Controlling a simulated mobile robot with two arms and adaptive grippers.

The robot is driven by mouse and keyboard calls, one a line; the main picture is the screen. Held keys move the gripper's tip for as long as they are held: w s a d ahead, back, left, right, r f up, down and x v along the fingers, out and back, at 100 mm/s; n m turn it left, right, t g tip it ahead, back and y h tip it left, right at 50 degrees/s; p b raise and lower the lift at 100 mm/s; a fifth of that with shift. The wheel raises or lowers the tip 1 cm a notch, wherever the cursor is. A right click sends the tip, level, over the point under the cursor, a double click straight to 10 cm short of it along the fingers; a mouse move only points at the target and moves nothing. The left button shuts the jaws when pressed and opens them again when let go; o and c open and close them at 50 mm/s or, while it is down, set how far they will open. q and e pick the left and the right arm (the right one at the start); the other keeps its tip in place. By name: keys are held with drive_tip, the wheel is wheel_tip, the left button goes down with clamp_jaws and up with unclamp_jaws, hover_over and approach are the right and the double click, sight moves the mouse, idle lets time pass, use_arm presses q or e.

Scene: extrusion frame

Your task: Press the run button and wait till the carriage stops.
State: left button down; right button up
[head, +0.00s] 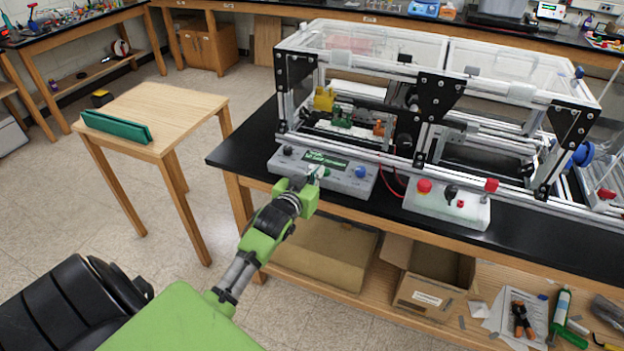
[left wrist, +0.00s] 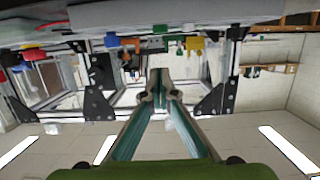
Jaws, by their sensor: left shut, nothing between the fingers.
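A grey control box (head: 345,182) with a green label (head: 326,159) stands at the front left of the black bench. It has a blue button (head: 360,172) and a dark knob (head: 288,150). My left gripper (head: 314,172) is over the front of this box, its fingers shut and empty. It hides part of the box face, and I cannot tell which button is the run button or whether the fingertips touch one. In the left wrist view the fingers (left wrist: 160,78) meet at their tips. Inside the extrusion frame are yellow (head: 324,98), green (head: 342,117) and orange (head: 379,128) parts; I cannot tell which is the carriage.
A second grey box (head: 447,208) with a red button (head: 424,186) stands to the right on the bench. The frame (head: 428,118) rises behind both boxes. A small wooden table (head: 160,110) with a green piece (head: 117,127) is at the left. Cartons sit on the shelf below.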

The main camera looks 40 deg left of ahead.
use_arm(q)
drive_tip(key=v, duration=0.3)
drive_tip(key=shift+s+d+r, duration=0.1)
drive_tip(key=shift+s+r, duration=0.1)
drive_tip(key=shift+s, duration=0.05)
idle(0.4)
drive_tip(key=s+d+f+m+g+h+b, duration=0.1)
drive_tip(key=s+d+f+g, duration=0.3)
drive_tip(key=f, duration=0.9)
drive_tip(key=s+d+f+g+h+b, duration=0.15)
drive_tip(key=s+f, duration=0.55)
drive_tip(key=f, duration=0.7)
drive_tip(key=s+d+f+m+g+b, duration=0.1)
drive_tip(key=s+d+f+g, duration=0.3)
drive_tip(key=f, duration=0.9)
drive_tip(key=s+d+f+m+g, duration=0.1)
drive_tip(key=s+f, duration=0.5)
drive_tip(key=s, duration=0.6)
drive_tip(key=s+d+f+m+g+b, duration=0.1)
drive_tip(key=s+d+f+g, duration=0.1)
drive_tip(key=s+f, duration=0.5)
drive_tip(key=s+d+f+m+g+b, duration=0.1)
drive_tip(key=s+d+f, duration=0.3)
drive_tip(key=s, duration=1.3)
wheel_tip(320, 180, down, 3)
drive_tip(key=shift+f+h, duration=0.1)
drive_tip(key=shift+h, duration=0.35)
